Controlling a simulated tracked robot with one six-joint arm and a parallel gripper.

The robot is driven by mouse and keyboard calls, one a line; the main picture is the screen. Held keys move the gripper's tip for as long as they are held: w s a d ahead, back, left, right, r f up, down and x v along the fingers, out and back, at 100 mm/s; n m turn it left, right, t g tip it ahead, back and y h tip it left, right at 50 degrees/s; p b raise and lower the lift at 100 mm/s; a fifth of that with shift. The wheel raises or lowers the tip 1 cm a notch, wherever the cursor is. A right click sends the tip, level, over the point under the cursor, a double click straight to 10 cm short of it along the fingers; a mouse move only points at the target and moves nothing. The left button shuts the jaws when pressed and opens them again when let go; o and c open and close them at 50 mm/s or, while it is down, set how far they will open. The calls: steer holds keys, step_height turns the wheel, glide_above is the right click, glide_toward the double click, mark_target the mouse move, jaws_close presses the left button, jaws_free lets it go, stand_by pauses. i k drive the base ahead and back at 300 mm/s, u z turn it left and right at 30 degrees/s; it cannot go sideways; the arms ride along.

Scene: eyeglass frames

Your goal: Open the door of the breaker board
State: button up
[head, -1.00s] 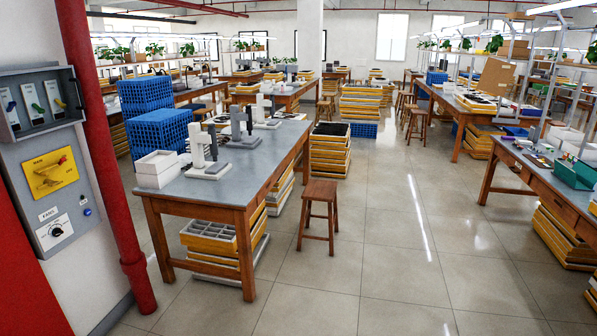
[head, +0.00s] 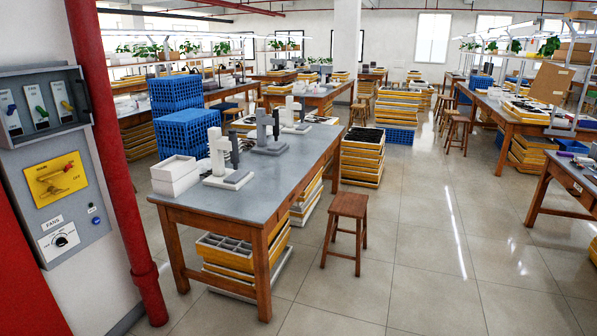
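The breaker board (head: 95,240) is a grey panel on the white wall at the far left of the head view. Its upper part is a grey-framed box (head: 40,72) with three toggle switches, green, yellow and blue-handled, showing inside. A dark handle-like part (head: 84,95) is at the box's right edge. I cannot tell whether a clear door covers the switches. Below are a yellow plate with a rotary handle (head: 58,178), a FANS dial (head: 60,241) and a blue button (head: 92,209). My gripper is not in view.
A red pipe (head: 118,170) runs down the wall just right of the board. A wooden workbench (head: 225,205) with white boxes and grey presses stands right of it, with trays beneath. A stool (head: 346,207) stands beside it. The tiled floor (head: 430,260) is clear at the front right.

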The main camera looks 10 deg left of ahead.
mark_target(78, 87)
steer(key=u, duration=0.15)
steer(key=i, duration=0.75)
steer(key=u, duration=0.5)
steer(key=i, duration=0.8)
steer(key=u, duration=0.65)
steer(key=i, duration=0.65)
steer(key=u, duration=0.85)
steer(key=i, duration=0.6)
steer(key=u, duration=0.7)
steer(key=i, duration=0.8)
steer(key=u, duration=0.3)
